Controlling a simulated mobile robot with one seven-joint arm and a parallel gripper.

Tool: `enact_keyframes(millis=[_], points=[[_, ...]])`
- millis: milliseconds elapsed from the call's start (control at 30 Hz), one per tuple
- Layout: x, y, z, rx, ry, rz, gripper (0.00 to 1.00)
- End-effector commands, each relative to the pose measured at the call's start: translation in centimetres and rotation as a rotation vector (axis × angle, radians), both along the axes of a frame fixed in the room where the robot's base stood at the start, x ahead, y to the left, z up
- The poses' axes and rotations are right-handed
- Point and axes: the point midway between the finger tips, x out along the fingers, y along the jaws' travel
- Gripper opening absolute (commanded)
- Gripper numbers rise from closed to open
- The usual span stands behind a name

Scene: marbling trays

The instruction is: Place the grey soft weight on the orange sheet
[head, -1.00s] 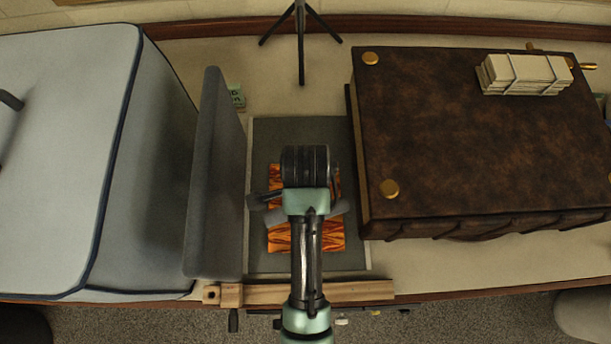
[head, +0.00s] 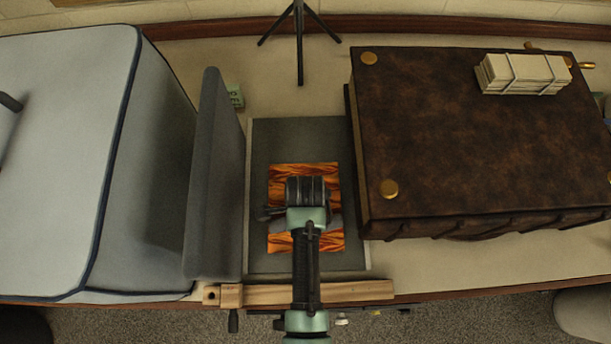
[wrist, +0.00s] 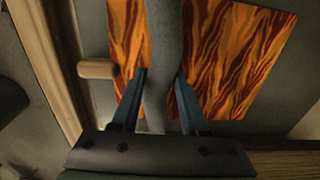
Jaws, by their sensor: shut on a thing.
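The orange sheet (head: 285,180), with dark red flame-like streaks, lies on a dark grey surface (head: 262,140). My gripper (head: 306,218) is over the lower part of the sheet, and my arm hides its fingers in the head view.
A grey upright panel (head: 215,180) and a large pale blue case (head: 60,150) stand on the left. A big brown leather-covered block (head: 470,140) stands close on the right, with bundled pale blocks (head: 522,73) on top. A wooden bar (head: 265,294) runs along the front edge.

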Motion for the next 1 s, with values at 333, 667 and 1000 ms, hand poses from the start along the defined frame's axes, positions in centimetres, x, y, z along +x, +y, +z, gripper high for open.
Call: enact_keyframes(millis=[333, 667, 1000], points=[[0.0, 0.0, -0.2, 0.000, 0.000, 0.000, 0.55], [0.0, 0.0, -0.1, 0.000, 0.000, 0.000, 0.74], [0.1, 0.0, 3.2, 0.000, -0.003, 0.000, 0.74]])
